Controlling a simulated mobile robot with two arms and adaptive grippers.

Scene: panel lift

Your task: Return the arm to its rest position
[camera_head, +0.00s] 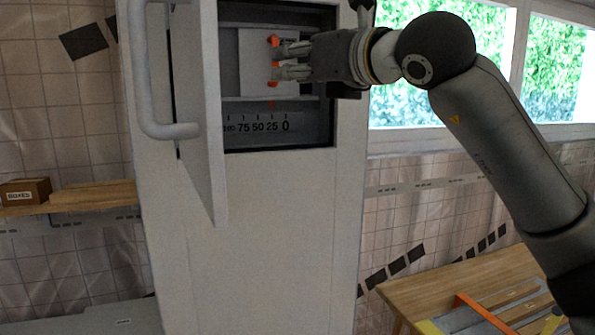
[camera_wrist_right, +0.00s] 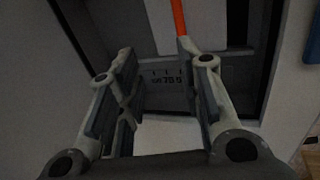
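My right arm comes in from the right in the head view. Its gripper (camera_head: 281,61) is at the opening of a tall white cabinet (camera_head: 275,235), in front of a pale plate (camera_head: 254,55) with orange marks (camera_head: 274,41). In the right wrist view the gripper (camera_wrist_right: 157,52) has its fingers apart, with nothing held between them. An orange strip (camera_wrist_right: 179,18) shows beyond the right fingertip; I cannot tell whether they touch. A scale with numbers (camera_wrist_right: 172,79) shows between the fingers. My left gripper is not in view.
The cabinet's door (camera_head: 200,110) with its long handle (camera_head: 150,75) stands open to the left of the opening. A shelf (camera_head: 90,196) with a box (camera_head: 25,191) is at left. A wooden table (camera_head: 440,287) is at lower right, below the windows (camera_head: 550,65).

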